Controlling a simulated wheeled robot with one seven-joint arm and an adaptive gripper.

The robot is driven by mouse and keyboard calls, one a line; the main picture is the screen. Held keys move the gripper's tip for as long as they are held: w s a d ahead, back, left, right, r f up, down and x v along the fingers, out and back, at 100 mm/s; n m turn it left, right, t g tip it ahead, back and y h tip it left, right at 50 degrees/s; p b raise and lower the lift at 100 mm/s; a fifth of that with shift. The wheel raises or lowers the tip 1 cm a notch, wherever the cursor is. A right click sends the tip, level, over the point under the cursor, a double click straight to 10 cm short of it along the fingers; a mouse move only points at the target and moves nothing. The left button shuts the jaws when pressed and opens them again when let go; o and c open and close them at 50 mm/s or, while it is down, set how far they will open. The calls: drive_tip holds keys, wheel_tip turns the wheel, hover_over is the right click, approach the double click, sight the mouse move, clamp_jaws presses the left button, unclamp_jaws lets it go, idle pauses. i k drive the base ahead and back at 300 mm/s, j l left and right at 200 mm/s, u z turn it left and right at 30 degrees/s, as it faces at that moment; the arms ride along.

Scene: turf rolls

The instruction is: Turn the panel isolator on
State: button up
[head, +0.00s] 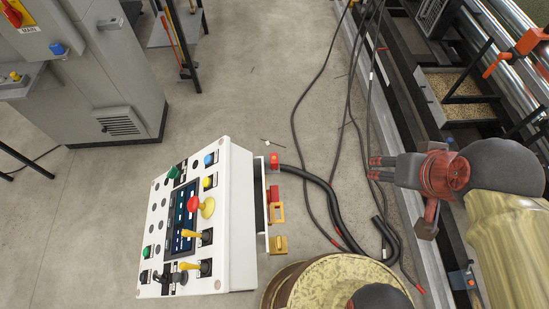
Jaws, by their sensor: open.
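A white control panel box (238,222) stands tilted in the lower middle of the head view, its face covered with buttons, a screen and yellow-handled switches. On its right side sit a red fitting (274,160), a red and yellow fitting (275,204) and a yellow fitting (278,245). A red rotary handle on yellow (12,13), beside a label reading MAIN, is on the grey cabinet at the top left, cut by the frame edge. I cannot tell which of these is the panel isolator. My gripper (371,168) is open and empty, pointing left, right of the box and apart from it.
The grey cabinet (110,80) stands at the upper left. Black cables (315,185) lie on the concrete floor between the box and my gripper. Machinery with rollers (480,60) runs along the right. The floor in the upper middle is mostly clear.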

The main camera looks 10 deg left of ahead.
sight(273, 194)
drive_tip(key=k+l+u, duration=0.15)
drive_tip(key=l+u, duration=0.15)
drive_tip(key=u, duration=0.2)
drive_tip(key=k+l+u, duration=0.15)
drive_tip(key=u, duration=0.3)
drive_tip(key=k+l+u, duration=0.2)
drive_tip(key=u, duration=0.3)
drive_tip(key=i+j, duration=0.15)
drive_tip(key=i, duration=0.15)
drive_tip(key=i+j+u, duration=0.15)
drive_tip(key=i, duration=0.15)
